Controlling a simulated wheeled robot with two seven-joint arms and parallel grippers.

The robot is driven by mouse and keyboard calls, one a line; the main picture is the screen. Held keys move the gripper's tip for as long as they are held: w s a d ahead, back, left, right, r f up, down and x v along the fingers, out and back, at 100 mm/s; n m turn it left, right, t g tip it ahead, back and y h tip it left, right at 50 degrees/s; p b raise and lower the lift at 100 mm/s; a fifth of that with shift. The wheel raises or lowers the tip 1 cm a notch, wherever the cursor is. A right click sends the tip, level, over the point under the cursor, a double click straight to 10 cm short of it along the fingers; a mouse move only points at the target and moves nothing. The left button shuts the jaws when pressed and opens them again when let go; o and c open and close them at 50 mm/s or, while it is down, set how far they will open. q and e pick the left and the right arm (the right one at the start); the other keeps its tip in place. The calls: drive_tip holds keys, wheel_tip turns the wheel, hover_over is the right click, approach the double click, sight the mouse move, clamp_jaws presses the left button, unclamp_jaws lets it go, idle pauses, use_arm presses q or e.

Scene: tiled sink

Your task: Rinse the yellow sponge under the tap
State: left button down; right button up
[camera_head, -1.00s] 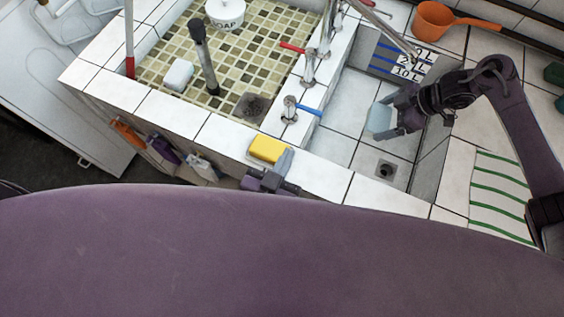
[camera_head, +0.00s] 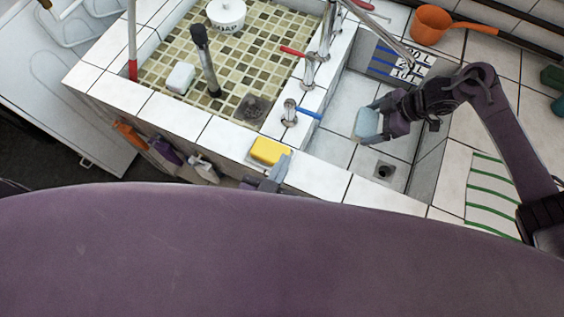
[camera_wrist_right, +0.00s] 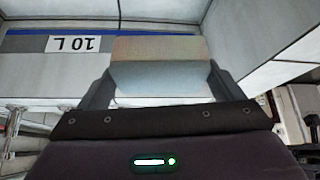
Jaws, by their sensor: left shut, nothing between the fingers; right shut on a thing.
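The yellow sponge (camera_head: 270,151) lies on the white tiled ledge in front of the basins. My left gripper (camera_head: 279,168) is shut and empty right beside the sponge, at its near right side; whether they touch is unclear. My right gripper (camera_head: 372,122) is shut on a pale blue block (camera_head: 366,125) and holds it inside the white tiled sink (camera_head: 336,149). In the right wrist view the block (camera_wrist_right: 158,75) sits between both fingers, with a beige upper face and a blue-grey lower face. The tap (camera_head: 382,32) reaches over the sink from the back; no water shows.
The drain (camera_head: 384,171) lies below the right gripper. A blue-handled valve (camera_head: 291,113) stands on the dividing wall. A mosaic basin (camera_head: 255,60) holds a white block (camera_head: 181,77) and a soap pot (camera_head: 226,14). An orange dipper (camera_head: 432,24) lies at back right.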

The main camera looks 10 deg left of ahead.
sight(353, 131)
drive_tip(key=shift+s+a+p, duration=0.3)
drive_tip(key=shift+a, duration=0.45)
drive_tip(key=shift+s+a+p, duration=0.3)
drive_tip(key=shift+a+p, duration=0.05)
drive_tip(key=shift+a, duration=0.45)
drive_tip(key=shift+s+a+p, duration=0.3)
drive_tip(key=shift+a, duration=0.45)
drive_tip(key=s+a+r+p, duration=0.1)
drive_tip(key=a+r+p, duration=0.3)
drive_tip(key=p, duration=0.1)
drive_tip(key=shift+s+a, duration=0.3)
drive_tip(key=shift+s, duration=0.1)
idle(0.8)
